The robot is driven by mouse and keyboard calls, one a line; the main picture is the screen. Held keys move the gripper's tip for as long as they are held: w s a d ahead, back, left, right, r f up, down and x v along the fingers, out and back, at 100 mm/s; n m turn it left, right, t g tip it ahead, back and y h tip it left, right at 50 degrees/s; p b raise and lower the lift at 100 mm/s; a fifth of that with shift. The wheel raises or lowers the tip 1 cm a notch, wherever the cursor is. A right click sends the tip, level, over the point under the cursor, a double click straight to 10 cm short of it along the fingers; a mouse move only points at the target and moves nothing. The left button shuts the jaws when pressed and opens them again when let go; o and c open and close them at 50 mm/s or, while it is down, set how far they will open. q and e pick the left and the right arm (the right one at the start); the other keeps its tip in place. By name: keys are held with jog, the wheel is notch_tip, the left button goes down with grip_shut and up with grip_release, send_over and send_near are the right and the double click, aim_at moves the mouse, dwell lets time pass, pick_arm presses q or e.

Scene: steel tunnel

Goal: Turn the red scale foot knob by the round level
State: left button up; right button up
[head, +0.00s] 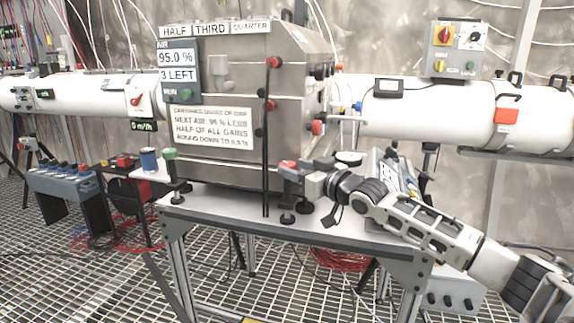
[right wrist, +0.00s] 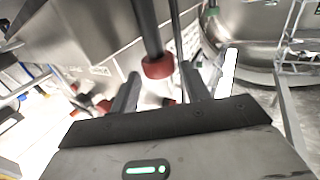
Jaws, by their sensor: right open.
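A red knob (head: 288,165) sits at the steel box's lower right corner, above a black foot on the table. My right gripper (head: 305,174) comes in from the right, with its tip close beside this knob; contact cannot be told. In the right wrist view the open fingers (right wrist: 160,95) stand apart. A red-ended dark rod (right wrist: 158,67) shows between and beyond them; whether it is the same knob is unclear. A white disc with a dark rim (head: 349,158), possibly the round level, lies behind my right gripper. My left gripper is not in view.
The steel box (head: 225,130) stands on a grey table (head: 235,216). A foot with a green knob (head: 170,153) is at its left, near a blue spool (head: 149,160). A thin black upright rod (head: 265,150) stands before the box. White pipes run on both sides.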

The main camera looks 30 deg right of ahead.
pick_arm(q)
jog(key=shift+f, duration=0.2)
pick_arm(e)
jog(key=shift+w+a, duration=0.15)
jog(key=shift+w, duration=0.7)
jog(key=shift+w+a, duration=0.15)
jog(key=shift+w, duration=0.7)
